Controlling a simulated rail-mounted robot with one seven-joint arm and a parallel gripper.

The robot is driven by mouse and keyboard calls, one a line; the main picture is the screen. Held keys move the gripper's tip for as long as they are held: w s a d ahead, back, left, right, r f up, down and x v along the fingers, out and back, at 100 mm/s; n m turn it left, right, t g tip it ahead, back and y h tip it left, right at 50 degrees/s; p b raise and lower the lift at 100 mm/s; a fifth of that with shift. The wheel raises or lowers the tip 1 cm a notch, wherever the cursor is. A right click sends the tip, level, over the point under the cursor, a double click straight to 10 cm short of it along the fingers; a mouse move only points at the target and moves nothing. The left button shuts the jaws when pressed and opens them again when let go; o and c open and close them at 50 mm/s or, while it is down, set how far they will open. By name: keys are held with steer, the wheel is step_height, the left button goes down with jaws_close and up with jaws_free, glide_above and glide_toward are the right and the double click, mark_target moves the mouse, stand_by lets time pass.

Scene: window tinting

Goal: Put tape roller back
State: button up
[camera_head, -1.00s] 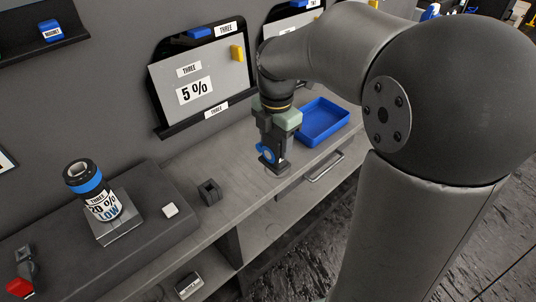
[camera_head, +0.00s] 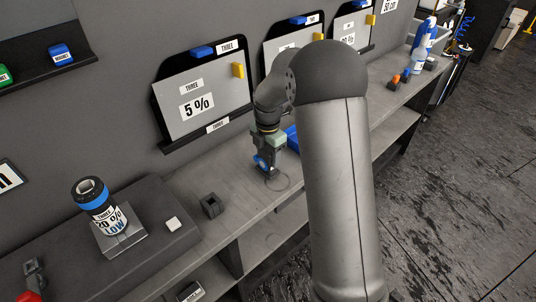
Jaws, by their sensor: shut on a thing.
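My gripper (camera_head: 269,150) is shut on the tape roller (camera_head: 262,164), a small dark tool with a blue wheel. The gripper points down and holds the roller low over the grey bench. I cannot tell whether the roller touches the bench top. A small black open-topped block (camera_head: 211,205), which looks like a holder, stands on the bench to the left of the roller and nearer the camera. Part of the roller is hidden by the fingers.
A blue tray (camera_head: 292,138) is mostly hidden behind my arm. A film roll marked 20 % LOW (camera_head: 101,208) stands on a grey raised block at left, near a small white piece (camera_head: 173,224). A 5 % panel (camera_head: 202,97) hangs behind. Bench space around the black block is clear.

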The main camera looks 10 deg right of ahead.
steer(key=shift+f, duration=0.4)
steer(key=shift+f, duration=0.2)
steer(key=o, duration=1.1)
